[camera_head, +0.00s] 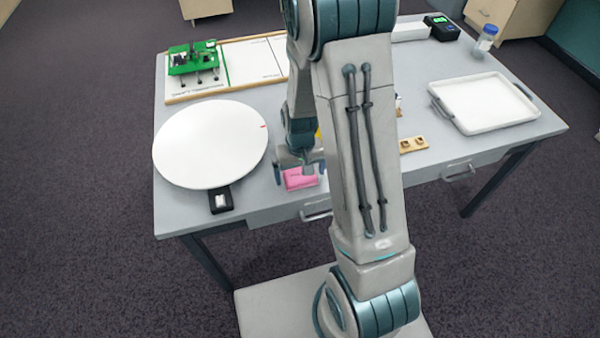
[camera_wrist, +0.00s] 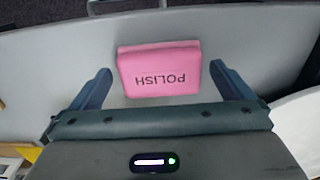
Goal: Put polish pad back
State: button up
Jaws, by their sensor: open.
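The polish pad (camera_head: 299,179) is a pink block lying on the grey table near its front edge. In the wrist view the polish pad (camera_wrist: 160,70) carries the word POLISH, seen upside down, and lies between and just beyond my fingers. My gripper (camera_head: 300,167) is open and empty above the pad in the head view. In the wrist view my gripper (camera_wrist: 165,88) has its two fingers well apart, one on each side of the pad. I cannot tell the exact height gap.
A white round disc (camera_head: 210,145) lies left of the pad, with a small black device (camera_head: 221,200) at its front. A green board model (camera_head: 193,60) stands on a panel behind. A white tray (camera_head: 485,103) and a wooden block (camera_head: 413,144) are to the right. My arm hides the table's middle.

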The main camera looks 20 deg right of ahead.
aim_at(300, 174)
notch_tip(300, 174, up, 11)
jog(key=s+r+t, duration=0.2)
jog(key=s+r, duration=1)
jog(key=s, duration=0.1)
jog(key=shift+s+r+t, duration=0.4)
